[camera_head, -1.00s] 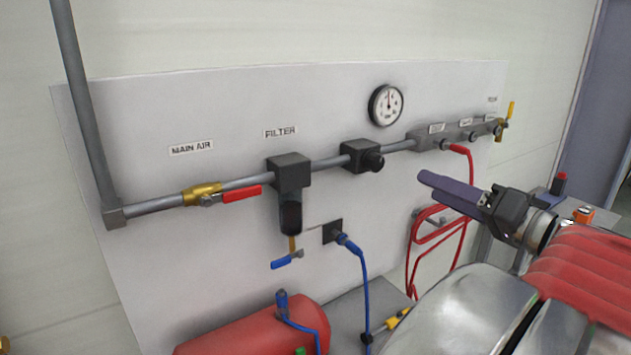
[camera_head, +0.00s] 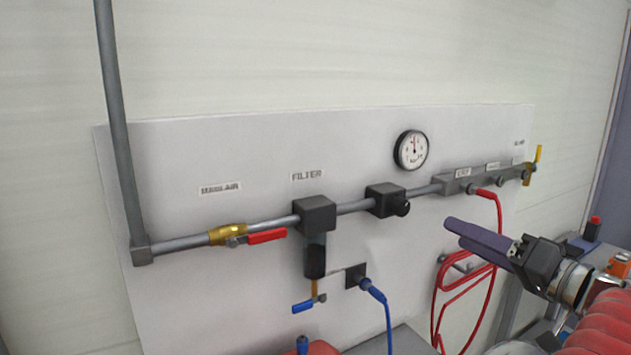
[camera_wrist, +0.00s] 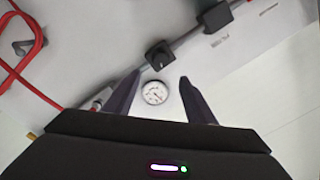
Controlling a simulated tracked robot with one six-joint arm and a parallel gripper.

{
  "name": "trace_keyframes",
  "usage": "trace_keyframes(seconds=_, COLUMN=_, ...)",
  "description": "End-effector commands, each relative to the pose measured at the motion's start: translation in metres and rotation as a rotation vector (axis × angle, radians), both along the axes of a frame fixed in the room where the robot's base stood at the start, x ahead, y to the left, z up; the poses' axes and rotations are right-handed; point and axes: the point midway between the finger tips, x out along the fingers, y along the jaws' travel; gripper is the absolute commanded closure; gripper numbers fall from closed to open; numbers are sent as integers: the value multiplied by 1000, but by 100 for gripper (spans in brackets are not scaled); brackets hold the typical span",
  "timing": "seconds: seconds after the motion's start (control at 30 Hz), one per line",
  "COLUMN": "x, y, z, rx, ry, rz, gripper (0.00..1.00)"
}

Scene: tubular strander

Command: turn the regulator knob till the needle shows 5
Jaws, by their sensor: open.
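The regulator is a black block (camera_head: 385,200) in the grey pipe on the white panel, with a round black knob (camera_head: 401,208) facing out. The white round gauge (camera_head: 411,150) is above and right of it; its needle points roughly upward, but the numbers are too small to read. My gripper (camera_head: 450,229) is open and empty, to the right of the knob and apart from it. In the wrist view the knob (camera_wrist: 158,60) lies just beyond the gap between the spread fingers (camera_wrist: 160,77), and the gauge (camera_wrist: 155,92) shows between them.
Left along the pipe are a black filter (camera_head: 315,215) and a brass valve with a red lever (camera_head: 267,236). A manifold (camera_head: 460,183) is to the right. A blue hose (camera_head: 376,290) and a coiled red hose (camera_head: 489,280) hang below.

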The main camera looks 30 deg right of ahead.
Motion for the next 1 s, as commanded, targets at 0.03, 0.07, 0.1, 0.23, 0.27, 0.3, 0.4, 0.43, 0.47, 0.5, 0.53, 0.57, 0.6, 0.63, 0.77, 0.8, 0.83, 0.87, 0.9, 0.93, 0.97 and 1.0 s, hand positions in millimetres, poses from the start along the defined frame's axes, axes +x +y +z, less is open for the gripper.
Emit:
trace_keyframes(seconds=0.03, x=0, y=3, z=1, rx=-1, ry=0, rz=-11, gripper=50)
trace_keyframes(seconds=0.07, x=0, y=4, z=1, rx=-2, ry=1, rz=-19, gripper=50)
trace_keyframes(seconds=0.1, x=0, y=7, z=3, rx=-4, ry=1, rz=-32, gripper=50)
trace_keyframes(seconds=0.23, x=-2, y=14, z=4, rx=-4, ry=2, rz=-79, gripper=50)
trace_keyframes(seconds=0.27, x=-2, y=16, z=4, rx=-3, ry=3, rz=-86, gripper=50)
trace_keyframes(seconds=0.3, x=-2, y=16, z=4, rx=-2, ry=3, rz=-95, gripper=50)
trace_keyframes(seconds=0.4, x=-3, y=17, z=4, rx=-1, ry=3, rz=-106, gripper=50)
trace_keyframes(seconds=0.43, x=-3, y=17, z=4, rx=0, ry=3, rz=-106, gripper=50)
trace_keyframes(seconds=0.47, x=-2, y=17, z=4, rx=0, ry=3, rz=-106, gripper=50)
trace_keyframes(seconds=0.5, x=-2, y=17, z=4, rx=0, ry=4, rz=-105, gripper=50)
trace_keyframes(seconds=0.53, x=-2, y=17, z=4, rx=0, ry=4, rz=-105, gripper=50)
trace_keyframes(seconds=0.57, x=-2, y=17, z=4, rx=0, ry=4, rz=-105, gripper=50)
trace_keyframes(seconds=0.6, x=-2, y=17, z=4, rx=0, ry=3, rz=-104, gripper=50)
trace_keyframes(seconds=0.63, x=-2, y=17, z=4, rx=0, ry=3, rz=-104, gripper=50)
trace_keyframes(seconds=0.77, x=0, y=17, z=4, rx=0, ry=3, rz=-103, gripper=50)
trace_keyframes(seconds=0.8, x=1, y=17, z=4, rx=0, ry=3, rz=-103, gripper=50)
trace_keyframes(seconds=0.83, x=2, y=17, z=4, rx=0, ry=3, rz=-102, gripper=50)
trace_keyframes(seconds=0.87, x=4, y=17, z=4, rx=0, ry=3, rz=-102, gripper=50)
trace_keyframes(seconds=0.9, x=7, y=17, z=4, rx=0, ry=2, rz=-101, gripper=50)
trace_keyframes(seconds=0.93, x=9, y=17, z=4, rx=0, ry=3, rz=-102, gripper=50)
trace_keyframes(seconds=0.97, x=11, y=16, z=4, rx=0, ry=3, rz=-102, gripper=50)
trace_keyframes(seconds=1.0, x=15, y=17, z=4, rx=0, ry=3, rz=-101, gripper=50)
